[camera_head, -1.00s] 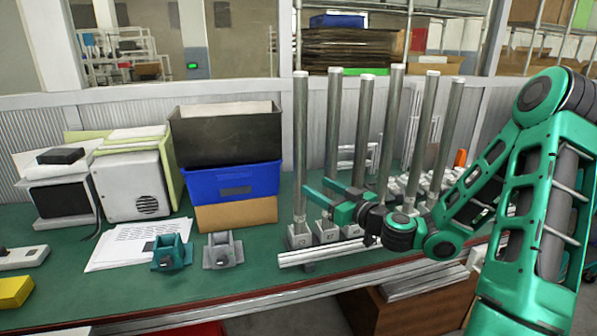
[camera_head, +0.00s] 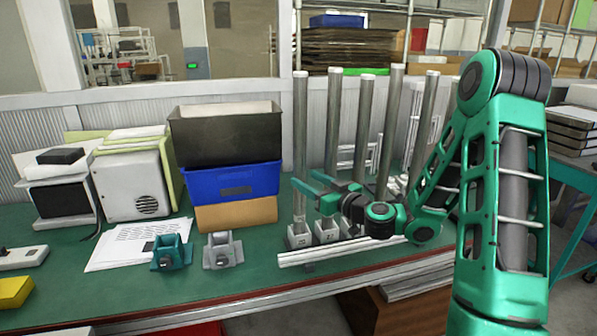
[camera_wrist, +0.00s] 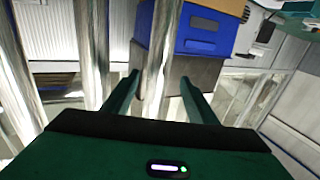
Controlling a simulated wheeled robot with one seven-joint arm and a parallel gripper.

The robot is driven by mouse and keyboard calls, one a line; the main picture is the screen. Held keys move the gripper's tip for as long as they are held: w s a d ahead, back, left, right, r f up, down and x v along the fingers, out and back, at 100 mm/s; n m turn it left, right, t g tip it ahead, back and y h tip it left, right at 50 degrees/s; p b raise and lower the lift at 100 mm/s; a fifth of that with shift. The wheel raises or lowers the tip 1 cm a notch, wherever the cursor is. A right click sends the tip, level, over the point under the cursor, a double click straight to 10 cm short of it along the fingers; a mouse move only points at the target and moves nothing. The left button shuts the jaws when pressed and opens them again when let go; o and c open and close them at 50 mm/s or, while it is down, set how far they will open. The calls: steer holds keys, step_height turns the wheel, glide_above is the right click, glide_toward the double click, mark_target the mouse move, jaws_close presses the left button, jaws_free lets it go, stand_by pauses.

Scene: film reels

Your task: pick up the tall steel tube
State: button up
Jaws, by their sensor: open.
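Several tall steel tubes stand upright in a row of small numbered grey sockets on the green bench. The leftmost tube (camera_head: 300,125) is in a socket (camera_head: 299,236) at the row's near left end. My gripper (camera_head: 305,179) is open and empty, its fingers pointing left at the lower part of this tube. In the wrist view this tube (camera_wrist: 159,55) runs between the lines of the two open fingers (camera_wrist: 160,78). I cannot tell whether it is inside the jaws or just past the tips. Other tubes (camera_head: 333,125) stand close to the right.
Stacked black, blue (camera_head: 235,181) and cardboard boxes stand left of the tubes. A teal bracket (camera_head: 172,252) and a grey bracket (camera_head: 222,250) sit near the front edge, by papers (camera_head: 125,243). A pale metal rail (camera_head: 330,254) lies in front of the sockets.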

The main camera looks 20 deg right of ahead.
mark_target(304, 178)
steer(key=shift+f+x, duration=0.2)
steer(key=shift+x, duration=1.1)
steer(key=shift+f+x, duration=0.25)
steer(key=shift+x, duration=1.1)
steer(key=shift+d, duration=0.2)
jaws_close()
steer(key=shift+r, duration=0.1)
